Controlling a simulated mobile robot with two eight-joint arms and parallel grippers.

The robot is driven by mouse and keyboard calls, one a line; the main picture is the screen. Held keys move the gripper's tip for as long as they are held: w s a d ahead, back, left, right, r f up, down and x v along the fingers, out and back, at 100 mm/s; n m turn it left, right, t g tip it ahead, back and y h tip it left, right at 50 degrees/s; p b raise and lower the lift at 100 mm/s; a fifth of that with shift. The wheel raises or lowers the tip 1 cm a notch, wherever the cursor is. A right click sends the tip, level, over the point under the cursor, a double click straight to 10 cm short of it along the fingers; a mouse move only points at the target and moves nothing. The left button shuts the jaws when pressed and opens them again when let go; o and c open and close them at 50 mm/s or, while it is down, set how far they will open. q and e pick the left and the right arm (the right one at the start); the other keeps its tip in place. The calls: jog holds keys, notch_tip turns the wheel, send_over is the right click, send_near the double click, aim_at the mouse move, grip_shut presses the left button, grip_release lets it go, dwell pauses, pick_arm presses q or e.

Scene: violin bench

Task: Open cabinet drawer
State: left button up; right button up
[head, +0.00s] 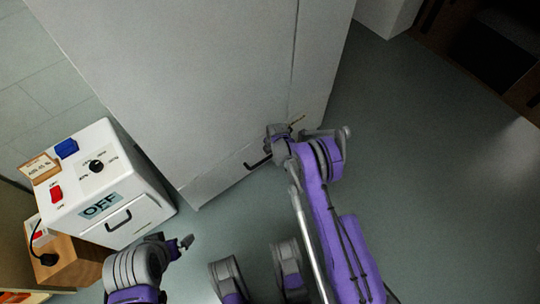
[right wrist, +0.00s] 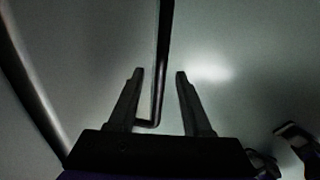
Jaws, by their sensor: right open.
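The large grey cabinet (head: 200,70) fills the upper middle of the head view. A dark bar handle (head: 257,163) shows at its near lower edge, partly hidden by my right gripper (head: 280,131). In the right wrist view the handle (right wrist: 163,60) is a dark bar with a bent end, running between the two open fingers of my right gripper (right wrist: 160,73). Gaps show on both sides of the bar, and the fingers do not grip it. I see no open gap at the drawer. My left gripper (head: 186,242) is low at the left, away from the cabinet; its jaws are unclear.
A white box (head: 150,214) with an OFF label, knob and small handle stands at the left, close to the cabinet and my left arm. A wooden block (head: 80,268) with a black plug lies below it. The floor (head: 440,170) right of my right arm is clear.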

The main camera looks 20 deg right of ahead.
jog(key=shift+f, duration=0.5)
grip_shut()
dwell(1.2)
